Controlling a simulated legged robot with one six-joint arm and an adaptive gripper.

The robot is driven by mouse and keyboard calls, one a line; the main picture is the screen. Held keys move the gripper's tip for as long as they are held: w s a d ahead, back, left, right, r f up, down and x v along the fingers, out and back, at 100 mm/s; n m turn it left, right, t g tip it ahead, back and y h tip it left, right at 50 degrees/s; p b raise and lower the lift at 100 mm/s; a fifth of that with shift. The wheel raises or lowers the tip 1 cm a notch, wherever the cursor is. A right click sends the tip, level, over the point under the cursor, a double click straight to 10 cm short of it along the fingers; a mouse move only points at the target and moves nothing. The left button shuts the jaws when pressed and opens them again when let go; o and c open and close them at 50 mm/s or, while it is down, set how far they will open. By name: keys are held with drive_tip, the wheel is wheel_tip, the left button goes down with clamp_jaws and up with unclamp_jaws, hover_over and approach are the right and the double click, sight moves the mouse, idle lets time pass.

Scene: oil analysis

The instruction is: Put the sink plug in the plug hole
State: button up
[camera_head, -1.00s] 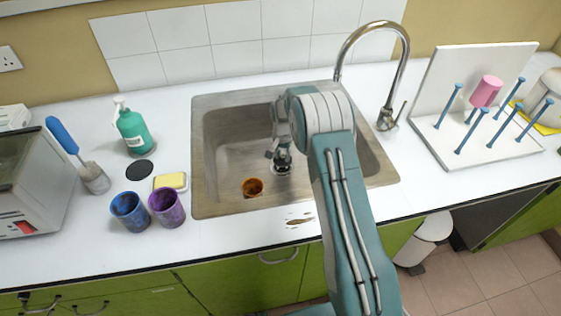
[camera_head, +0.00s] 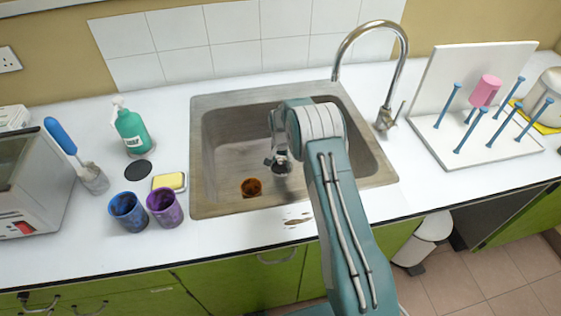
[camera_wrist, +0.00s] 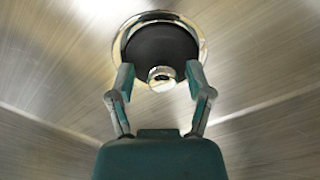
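The sink plug (camera_wrist: 160,43) is a black disc with a shiny metal knob (camera_wrist: 162,74). In the wrist view it lies within the bright metal ring of the plug hole (camera_wrist: 119,43); I cannot tell whether it sits fully down. In the head view the plug (camera_head: 283,168) is a dark spot on the sink floor, partly hidden by my gripper. My gripper (camera_wrist: 160,76) is open, a finger on each side of the knob with gaps between. In the head view my gripper (camera_head: 274,160) is small, low in the sink beside the plug.
A brown cup (camera_head: 251,187) is in the sink (camera_head: 225,172), left of my gripper. The tap (camera_head: 388,75) stands behind right. Two cups (camera_head: 128,212) (camera_head: 165,207), a sponge (camera_head: 169,181), a black disc (camera_head: 138,170) and a soap bottle (camera_head: 131,131) are on the left counter.

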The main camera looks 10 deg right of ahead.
drive_tip(key=shift+r, duration=0.1)
wheel_tip(320, 180, up, 12)
wheel_tip(320, 180, up, 15)
drive_tip(key=n+t, duration=0.2)
hover_over(281, 160)
drive_tip(key=s, duration=0.7)
drive_tip(key=s+r+n, duration=0.2)
drive_tip(key=s+r, duration=0.7)
drive_tip(key=s, duration=0.1)
drive_tip(key=s+r+n+t, duration=0.1)
drive_tip(key=s+n+t, duration=0.2)
drive_tip(key=s, duration=2)
drive_tip(key=shift+r+t, duration=0.25)
drive_tip(key=shift+t, duration=0.05)
